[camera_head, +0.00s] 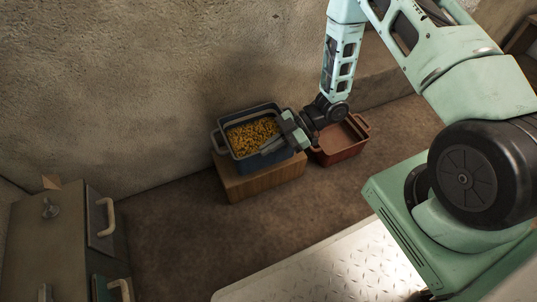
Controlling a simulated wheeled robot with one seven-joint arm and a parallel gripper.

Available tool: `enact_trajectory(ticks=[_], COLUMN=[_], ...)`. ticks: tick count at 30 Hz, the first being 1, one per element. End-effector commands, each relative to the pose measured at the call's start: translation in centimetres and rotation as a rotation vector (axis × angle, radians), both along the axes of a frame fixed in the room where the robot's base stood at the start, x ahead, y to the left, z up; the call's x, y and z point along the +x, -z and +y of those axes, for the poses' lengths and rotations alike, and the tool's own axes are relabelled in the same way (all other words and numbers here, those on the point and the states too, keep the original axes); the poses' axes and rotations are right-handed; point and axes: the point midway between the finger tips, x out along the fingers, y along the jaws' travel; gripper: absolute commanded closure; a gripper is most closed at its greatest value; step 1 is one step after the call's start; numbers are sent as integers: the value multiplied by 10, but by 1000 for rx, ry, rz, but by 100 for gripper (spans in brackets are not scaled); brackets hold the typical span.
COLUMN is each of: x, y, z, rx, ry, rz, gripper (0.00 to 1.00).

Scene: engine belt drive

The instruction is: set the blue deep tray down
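The blue deep tray (245,163) is dark blue-grey with grey handles and holds a heap of yellow-orange pieces. It is over a wooden block (267,183) by the wall, near the middle of the view. I cannot tell whether its underside touches the block. My gripper (272,146) reaches in from the right and is at the tray's right side, over its rim. The fingertips are partly hidden against the tray, so I cannot tell whether they are closed on it.
A red tray (341,142) with handles stands right of the block, close to my wrist. A grey cabinet (40,240) with handles stands at the lower left. The brown floor (165,235) between the cabinet and block is clear. The wall (110,100) is close behind the tray.

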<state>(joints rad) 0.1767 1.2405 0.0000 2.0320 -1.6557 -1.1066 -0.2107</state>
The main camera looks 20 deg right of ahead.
Motion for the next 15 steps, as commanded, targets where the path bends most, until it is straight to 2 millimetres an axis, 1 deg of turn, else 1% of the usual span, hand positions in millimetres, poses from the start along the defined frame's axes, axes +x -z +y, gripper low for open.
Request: enact_trajectory(ticks=[1,3,5,9,15], x=[0,0,1,5,4], y=[14,27,36,36,33], z=[0,0,0,0,0], rx=[2,2,2,2,2], ry=[-1,-1,-1,-1,-1], rz=[-1,-1,-3,-5,-4], gripper=[100,100,100,100,100])
